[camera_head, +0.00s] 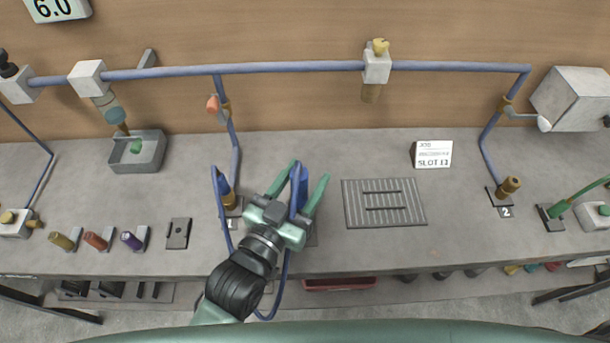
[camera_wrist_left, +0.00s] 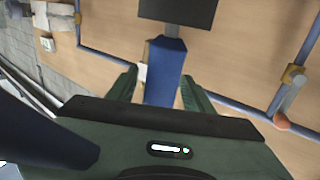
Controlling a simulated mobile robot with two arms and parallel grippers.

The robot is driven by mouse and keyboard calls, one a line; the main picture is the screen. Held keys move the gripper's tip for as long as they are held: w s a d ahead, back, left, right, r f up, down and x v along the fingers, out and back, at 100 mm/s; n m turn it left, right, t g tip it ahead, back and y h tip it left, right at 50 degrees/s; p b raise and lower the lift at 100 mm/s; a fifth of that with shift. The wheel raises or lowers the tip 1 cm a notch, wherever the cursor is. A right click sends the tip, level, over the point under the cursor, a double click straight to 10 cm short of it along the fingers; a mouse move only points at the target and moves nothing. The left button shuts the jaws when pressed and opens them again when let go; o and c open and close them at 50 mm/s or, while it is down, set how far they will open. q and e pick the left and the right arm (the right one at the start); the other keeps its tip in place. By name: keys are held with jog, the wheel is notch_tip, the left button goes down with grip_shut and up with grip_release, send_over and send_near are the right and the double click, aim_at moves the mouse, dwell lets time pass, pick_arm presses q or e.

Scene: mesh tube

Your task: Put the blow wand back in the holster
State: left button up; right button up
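The blue blow wand (camera_head: 299,188) stands between the two green fingers of my left gripper (camera_head: 308,172) at the front middle of the bench. In the left wrist view, the blue body of the wand (camera_wrist_left: 165,70) shows between the fingers of my left gripper (camera_wrist_left: 160,82), with a dark block beyond it. The fingers are spread on both sides, with a narrow gap showing, and do not look closed on it. A thin blue hose loops down below my wrist. The holster is not clearly seen; my gripper covers much of that spot. My right gripper is not in view.
A blue pipe (camera_head: 290,67) runs along the wall, with a drop pipe (camera_head: 235,165) left of my gripper. A ribbed grey plate (camera_head: 384,204) lies to the right. A grey bin (camera_head: 137,152) stands at the back left.

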pick_arm(q)
jog(key=shift+s+a, duration=0.15)
jog(key=shift+s, duration=0.15)
jog(key=b+v, duration=0.3)
jog(key=v, duration=0.8)
jog(key=shift+s+a+r, duration=0.1)
jog(key=shift+s, duration=0.05)
dwell(0.4)
dwell(0.5)
